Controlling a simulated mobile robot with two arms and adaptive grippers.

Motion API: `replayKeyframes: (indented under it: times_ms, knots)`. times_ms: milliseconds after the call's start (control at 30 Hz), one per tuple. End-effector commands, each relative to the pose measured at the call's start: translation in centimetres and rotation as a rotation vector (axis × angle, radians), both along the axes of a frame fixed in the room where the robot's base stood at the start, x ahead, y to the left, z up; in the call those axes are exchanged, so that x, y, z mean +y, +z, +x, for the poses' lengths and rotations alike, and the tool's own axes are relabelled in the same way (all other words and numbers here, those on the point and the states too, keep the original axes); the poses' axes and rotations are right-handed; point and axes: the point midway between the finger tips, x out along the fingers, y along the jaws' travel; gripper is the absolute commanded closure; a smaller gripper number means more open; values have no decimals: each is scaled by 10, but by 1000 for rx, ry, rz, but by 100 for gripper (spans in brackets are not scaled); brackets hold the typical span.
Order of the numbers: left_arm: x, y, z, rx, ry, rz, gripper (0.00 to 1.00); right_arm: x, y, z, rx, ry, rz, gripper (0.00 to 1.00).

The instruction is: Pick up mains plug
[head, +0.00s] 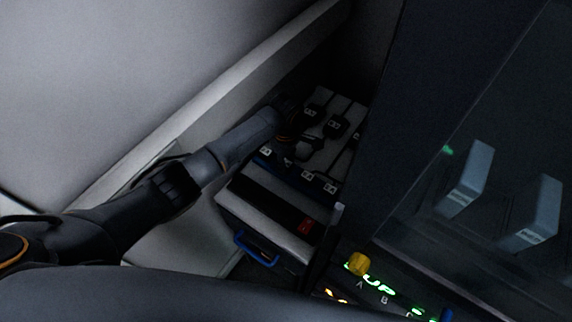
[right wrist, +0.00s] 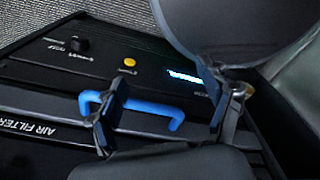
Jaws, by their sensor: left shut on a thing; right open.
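My left gripper (head: 290,122) is at the far end of the left arm, over the far left side of a pale surface with several dark plugs and cables. It is shut on a small dark thing with thin orange-brown cable loops beside it. The dim light and the gripper hide its shape, so I cannot tell for certain whether it is the mains plug. Several dark plugs (head: 335,124) lie just right of this gripper. In the right wrist view my right gripper (right wrist: 165,118) is open, its fingers spread across a blue handle (right wrist: 150,112); contact is unclear.
A dark cabinet with a glass panel (head: 480,190) fills the right. A panel lettered AIR FILTER (right wrist: 35,132) shows in the right wrist view.

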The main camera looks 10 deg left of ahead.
Motion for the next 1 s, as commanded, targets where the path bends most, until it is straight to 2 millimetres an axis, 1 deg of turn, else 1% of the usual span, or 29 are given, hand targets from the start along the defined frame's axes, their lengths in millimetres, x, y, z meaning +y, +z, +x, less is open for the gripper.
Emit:
replayKeyframes:
  times_ms: [133, 267, 367, 433, 567, 867, 933, 1000]
  knots:
    - [0, 1, 0, 0, 0, 0, 100, 0, 0, 0, 0, 0, 0, 21]
    - [0, 9, 1, -1, 0, -2, 100, 0, 0, 0, 0, -1, 0, 21]
    - [-1, 20, 1, -2, -1, -2, 100, 0, -1, 0, 0, -1, 0, 21]
    - [0, 32, 1, -4, -1, -2, 100, 0, -1, 0, 0, -1, 0, 21]
    - [-3, 44, -12, -1, -3, -2, 100, 0, -1, 0, 0, -1, 0, 21]
    - [-11, 82, -43, -1, -3, -4, 100, 0, -5, 0, 0, -1, 0, 21]
    - [-13, 92, -51, -2, -2, -2, 100, 0, -6, 0, 0, -1, 0, 21]
    - [-16, 94, -63, 0, -4, -2, 100, 0, -8, 0, 0, -1, 0, 21]
